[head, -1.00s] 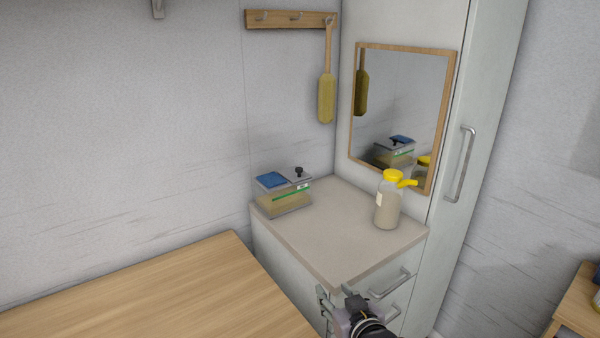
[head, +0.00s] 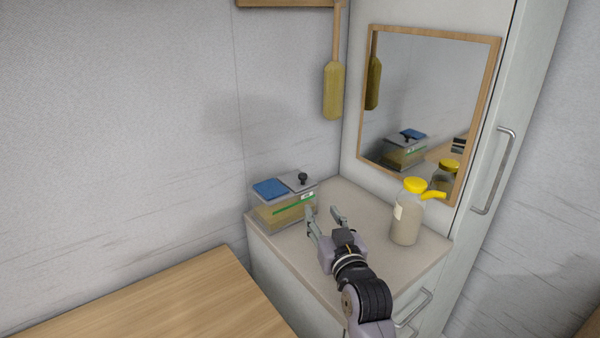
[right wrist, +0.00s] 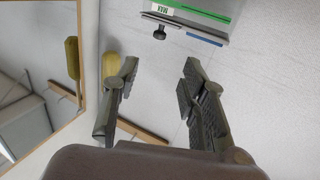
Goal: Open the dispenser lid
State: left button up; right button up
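A clear box-shaped dispenser (head: 285,213) with a green stripe and tan contents stands at the back left of the counter. Its grey lid (head: 296,182) lies flat on top and carries a black knob (head: 303,178). A blue patch (head: 270,188) covers the top's left part. My right gripper (head: 323,212) is open and empty over the counter, just right of and in front of the dispenser, not touching it. In the right wrist view the black knob (right wrist: 159,34) and the green stripe (right wrist: 200,10) show beyond the open fingers (right wrist: 160,65). My left gripper is out of view.
A bottle with a yellow cap and spout (head: 406,222) stands right of my right arm. A framed mirror (head: 420,100) hangs behind the counter (head: 345,195). A wooden paddle (head: 333,90) hangs on the wall. A wooden tabletop (head: 170,310) is at the front left.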

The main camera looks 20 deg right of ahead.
send_near(304, 178)
jog(key=w, duration=0.9)
jog(key=shift+d+p, duration=0.3)
jog(key=shift+w, duration=0.35)
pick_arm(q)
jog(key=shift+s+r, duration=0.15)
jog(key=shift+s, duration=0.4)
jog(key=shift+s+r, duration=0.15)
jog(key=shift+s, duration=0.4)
pick_arm(e)
jog(key=shift+c, duration=0.3)
grip_shut()
